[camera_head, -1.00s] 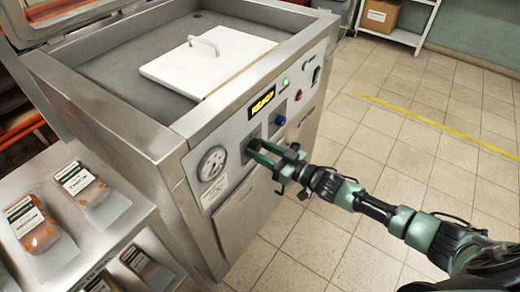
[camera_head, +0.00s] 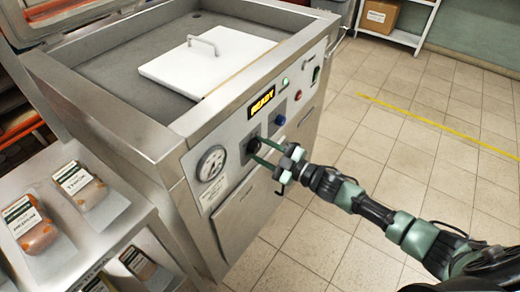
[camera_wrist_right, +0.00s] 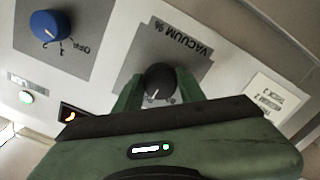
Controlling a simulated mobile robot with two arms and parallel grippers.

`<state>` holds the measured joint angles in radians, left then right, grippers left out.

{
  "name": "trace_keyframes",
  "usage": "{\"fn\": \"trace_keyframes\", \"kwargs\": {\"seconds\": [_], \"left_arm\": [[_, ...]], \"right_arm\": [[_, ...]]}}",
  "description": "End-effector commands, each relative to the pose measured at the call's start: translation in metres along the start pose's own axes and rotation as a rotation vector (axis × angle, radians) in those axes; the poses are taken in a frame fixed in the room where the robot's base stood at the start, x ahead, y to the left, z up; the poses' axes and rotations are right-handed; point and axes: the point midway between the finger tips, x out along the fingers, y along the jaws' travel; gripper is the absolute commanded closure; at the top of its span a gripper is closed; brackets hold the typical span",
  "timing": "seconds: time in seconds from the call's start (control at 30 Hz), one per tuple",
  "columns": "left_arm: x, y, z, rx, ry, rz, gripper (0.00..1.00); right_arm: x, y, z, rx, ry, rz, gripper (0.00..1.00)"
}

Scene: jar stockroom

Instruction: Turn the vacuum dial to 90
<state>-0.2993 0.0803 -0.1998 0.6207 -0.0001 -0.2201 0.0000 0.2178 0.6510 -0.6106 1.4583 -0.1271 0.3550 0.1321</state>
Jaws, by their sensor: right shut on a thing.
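The vacuum dial (camera_head: 252,146) is a black knob on a dark grey plate on the machine's front panel. My left gripper is not in view.
A pressure gauge (camera_head: 211,163) is left of the dial and a blue knob (camera_head: 280,120) right of it. A lit display (camera_head: 261,102) reads READY. A white plate (camera_head: 208,62) lies in the machine's chamber. The floor at right is clear.

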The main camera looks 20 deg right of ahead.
Motion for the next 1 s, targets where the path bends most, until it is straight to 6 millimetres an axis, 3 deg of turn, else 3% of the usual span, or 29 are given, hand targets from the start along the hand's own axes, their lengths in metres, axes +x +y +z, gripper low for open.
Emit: {"fn": "trace_keyframes", "kwargs": {"seconds": [0.63, 0.67, 0.73, 1.0], "left_arm": [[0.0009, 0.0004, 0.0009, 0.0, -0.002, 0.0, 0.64], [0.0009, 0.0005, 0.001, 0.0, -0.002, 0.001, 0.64], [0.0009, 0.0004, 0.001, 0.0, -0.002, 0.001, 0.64], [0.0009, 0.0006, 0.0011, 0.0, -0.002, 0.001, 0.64]], "right_arm": [[-0.0001, -0.0005, 0.0, -0.056, 0.0, -0.001, 1.0], [-0.0001, -0.0005, 0.0, -0.056, 0.0, -0.001, 0.58], [-0.0001, -0.0004, 0.0, -0.056, 0.0, -0.001, 0.39], [-0.0002, -0.0002, 0.0001, -0.056, 0.0, 0.0, 0.39]]}}
